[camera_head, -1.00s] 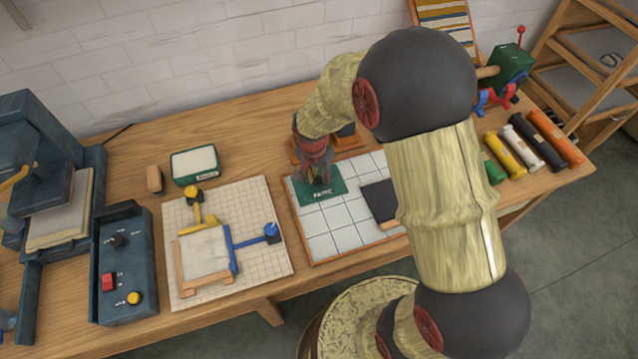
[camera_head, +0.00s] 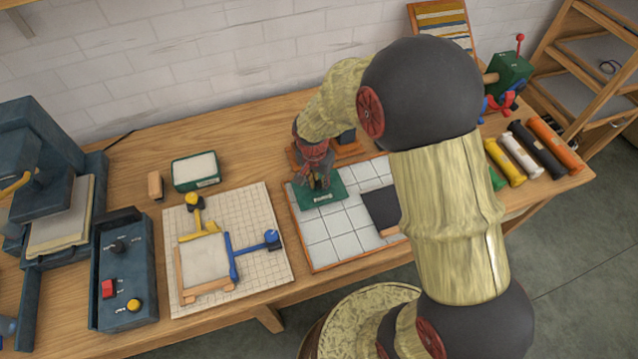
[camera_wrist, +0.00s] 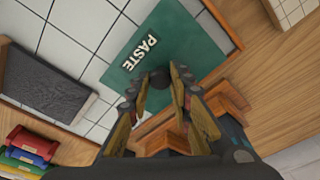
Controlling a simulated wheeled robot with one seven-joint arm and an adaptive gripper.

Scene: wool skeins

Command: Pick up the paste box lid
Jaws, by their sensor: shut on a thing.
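The paste box lid (camera_head: 312,200) is a flat green plate with white lettering at the left of the white tiled board (camera_head: 335,248). In the wrist view the lid (camera_wrist: 190,50) reads PASTE and has a dark round knob. My gripper (camera_head: 324,184) is above the lid, and its fingers (camera_wrist: 161,80) are shut on the knob. I cannot tell if the lid touches the tiles. A green open box (camera_head: 196,170) with a white top surface stands to the left on the table.
A dark slab (camera_head: 381,208) lies on the tiled board, right of the lid. An orange-brown wooden piece (camera_wrist: 225,101) stands close beside my fingers. A gridded board (camera_head: 262,215) with a frame lies to the left. Several coloured rolls (camera_head: 520,150) lie at the right.

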